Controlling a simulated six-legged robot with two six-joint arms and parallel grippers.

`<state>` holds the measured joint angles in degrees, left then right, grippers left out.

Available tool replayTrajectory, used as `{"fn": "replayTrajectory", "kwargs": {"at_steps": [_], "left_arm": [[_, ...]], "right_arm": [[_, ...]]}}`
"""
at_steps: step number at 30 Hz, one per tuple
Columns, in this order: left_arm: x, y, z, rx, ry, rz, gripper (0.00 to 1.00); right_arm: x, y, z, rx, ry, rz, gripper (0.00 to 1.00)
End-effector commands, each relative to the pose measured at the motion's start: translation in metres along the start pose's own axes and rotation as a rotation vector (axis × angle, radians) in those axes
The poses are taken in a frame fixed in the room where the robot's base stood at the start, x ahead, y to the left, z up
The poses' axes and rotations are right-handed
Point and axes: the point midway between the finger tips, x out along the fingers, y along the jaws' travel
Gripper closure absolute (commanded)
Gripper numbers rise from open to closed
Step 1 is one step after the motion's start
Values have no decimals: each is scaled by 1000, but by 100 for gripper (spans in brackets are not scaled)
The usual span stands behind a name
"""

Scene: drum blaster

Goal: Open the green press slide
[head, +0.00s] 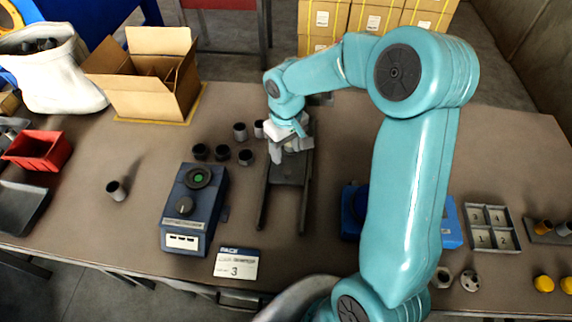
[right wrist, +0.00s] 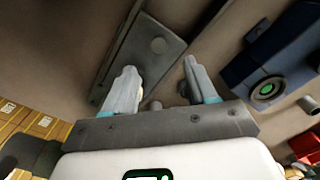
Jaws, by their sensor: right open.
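A dark slide plate (head: 287,171) lies between two dark rails (head: 304,205) on the table in the head view; no green shows on it. In the right wrist view, a grey plate with a round knob (right wrist: 158,45) lies beyond my fingers. My right gripper (head: 284,150) is over the far end of the rails. Its two pale fingers are apart in the right wrist view (right wrist: 163,85), with nothing seen between them; contact with the plate cannot be told. A blue box with a green-lit round top (head: 198,178) stands left of the rails. My left gripper is not in view.
Several dark cups (head: 223,152) stand left of the rails. An open cardboard box (head: 150,85) is at the back left. A grey divided tray (head: 491,228) is at the right.

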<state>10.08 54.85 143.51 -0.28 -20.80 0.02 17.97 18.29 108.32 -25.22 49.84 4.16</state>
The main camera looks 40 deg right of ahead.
Motion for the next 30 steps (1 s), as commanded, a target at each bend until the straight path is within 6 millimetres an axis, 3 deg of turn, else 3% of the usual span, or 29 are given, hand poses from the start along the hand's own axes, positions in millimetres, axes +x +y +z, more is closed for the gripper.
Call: {"fn": "replayTrajectory", "kwargs": {"at_steps": [3, 9, 15, 23, 26, 28, 29, 30], "left_arm": [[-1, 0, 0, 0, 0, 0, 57], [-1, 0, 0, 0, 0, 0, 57], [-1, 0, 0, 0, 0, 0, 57], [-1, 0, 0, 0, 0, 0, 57], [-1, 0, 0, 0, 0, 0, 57], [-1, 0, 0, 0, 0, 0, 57], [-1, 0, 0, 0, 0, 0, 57], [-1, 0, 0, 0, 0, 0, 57]], "right_arm": [[30, 0, 1, 0, -6, -1, 43], [66, 1, -1, 1, -4, -1, 43], [82, 2, -3, 1, 0, -1, 43], [83, 2, -4, 1, 1, -1, 43], [83, 2, -4, 1, 1, -1, 69], [83, 2, -4, 1, 1, -1, 92], [83, 2, -4, 1, 1, -1, 100], [83, 2, -4, 1, 1, -1, 100]]}}
